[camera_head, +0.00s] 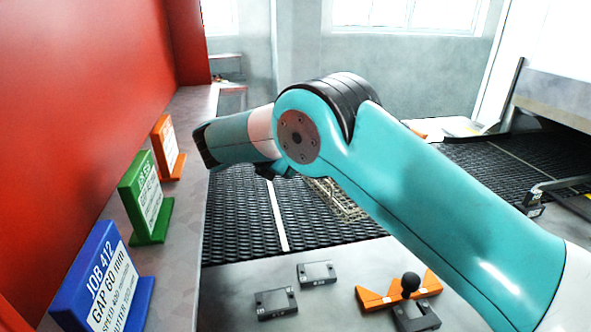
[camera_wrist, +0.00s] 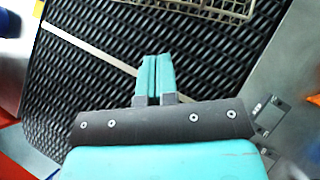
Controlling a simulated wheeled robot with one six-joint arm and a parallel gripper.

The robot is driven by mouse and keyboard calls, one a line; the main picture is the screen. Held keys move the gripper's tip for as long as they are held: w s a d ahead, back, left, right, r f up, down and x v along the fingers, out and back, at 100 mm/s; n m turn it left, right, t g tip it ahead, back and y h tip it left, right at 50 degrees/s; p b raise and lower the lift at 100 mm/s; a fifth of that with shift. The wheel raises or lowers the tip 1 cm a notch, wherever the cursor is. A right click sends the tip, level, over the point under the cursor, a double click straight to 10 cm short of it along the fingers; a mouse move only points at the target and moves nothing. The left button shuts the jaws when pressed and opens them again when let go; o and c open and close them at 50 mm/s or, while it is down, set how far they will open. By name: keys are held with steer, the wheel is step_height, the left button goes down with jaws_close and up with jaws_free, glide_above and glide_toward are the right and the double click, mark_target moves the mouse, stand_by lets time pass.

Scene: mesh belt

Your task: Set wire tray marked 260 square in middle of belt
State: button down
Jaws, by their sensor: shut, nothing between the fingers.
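A wire tray (camera_head: 338,200) sits on the black mesh belt (camera_head: 236,210), partly hidden behind my teal arm in the head view. Its edge also shows at the top of the wrist view (camera_wrist: 228,12). No 260 mark is legible on it. A pale line (camera_head: 277,215) runs along the belt. In the wrist view my gripper (camera_wrist: 156,62) is shut and empty, over bare belt close to the pale line and apart from the tray.
Blue (camera_head: 103,285), green (camera_head: 146,200) and orange (camera_head: 167,148) job signs stand on the left ledge. Two dark blocks (camera_head: 276,303) (camera_head: 317,273), an orange piece (camera_head: 375,297) and a black-knobbed fixture (camera_head: 411,284) are on the front plate. Bare belt lies left of the tray.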

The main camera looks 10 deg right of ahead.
steer(key=p+x, duration=0.2)
steer(key=x, duration=0.6)
steer(key=shift+w+d+f, duration=0.1)
steer(key=shift+d+f, duration=0.05)
steer(key=shift+d, duration=0.2)
steer(key=shift+w+d+p, duration=0.5)
steer(key=shift+w+d, duration=0.2)
steer(key=shift+d, duration=0.3)
steer(key=shift+w+d, duration=0.35)
steer(key=shift+d, duration=0.1)
